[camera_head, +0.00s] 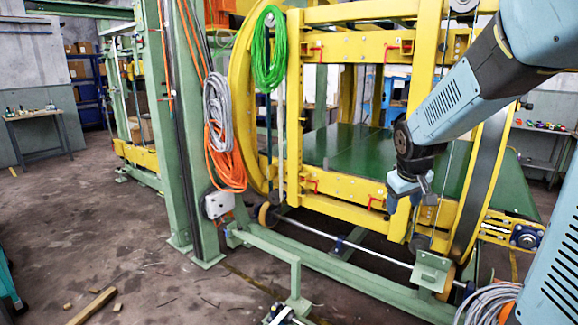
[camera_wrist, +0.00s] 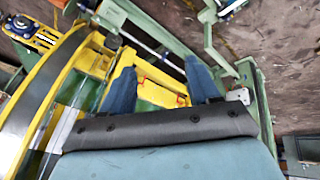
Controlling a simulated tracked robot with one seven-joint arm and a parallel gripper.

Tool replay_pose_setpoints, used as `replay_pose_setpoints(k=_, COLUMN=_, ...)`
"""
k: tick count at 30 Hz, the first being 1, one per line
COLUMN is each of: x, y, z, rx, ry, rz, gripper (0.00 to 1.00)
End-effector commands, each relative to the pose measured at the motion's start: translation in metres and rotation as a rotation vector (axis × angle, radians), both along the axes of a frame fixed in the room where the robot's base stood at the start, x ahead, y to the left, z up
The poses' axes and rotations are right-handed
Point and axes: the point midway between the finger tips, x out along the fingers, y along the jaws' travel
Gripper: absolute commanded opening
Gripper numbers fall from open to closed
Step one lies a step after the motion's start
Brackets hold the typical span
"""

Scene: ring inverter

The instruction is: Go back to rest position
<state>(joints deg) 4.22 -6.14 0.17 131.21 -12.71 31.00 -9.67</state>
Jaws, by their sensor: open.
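My gripper (camera_head: 411,200) hangs from the end of my blue-grey arm at the right of the head view, in front of the yellow ring inverter frame (camera_head: 345,195). In the wrist view my gripper (camera_wrist: 161,75) shows two blue fingers spread wide apart, with nothing held between them. Behind them lie a yellow beam (camera_wrist: 157,95) and red handles. In the head view a red handle (camera_head: 376,202) sits on the lower yellow beam, just left of my gripper. I cannot tell the exact gap between gripper and beam.
A green post (camera_head: 178,150) carries orange (camera_head: 228,165) and grey cables. A green cable coil (camera_head: 268,50) hangs on the frame. Green base rails (camera_head: 340,270) run along the floor. A wooden piece (camera_head: 92,306) lies at lower left. The floor at left is mostly open.

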Motion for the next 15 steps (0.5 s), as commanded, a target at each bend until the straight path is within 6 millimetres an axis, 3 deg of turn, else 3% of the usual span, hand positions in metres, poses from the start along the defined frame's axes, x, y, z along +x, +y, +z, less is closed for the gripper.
replay_pose_setpoints(k=6, x=-0.053, y=0.014, z=0.037, rx=0.05, ry=-0.033, rz=-0.06, gripper=0.61)
replay_pose_setpoints(k=15, x=-0.128, y=0.032, z=0.067, rx=0.131, ry=-0.065, rz=-0.131, gripper=0.61)
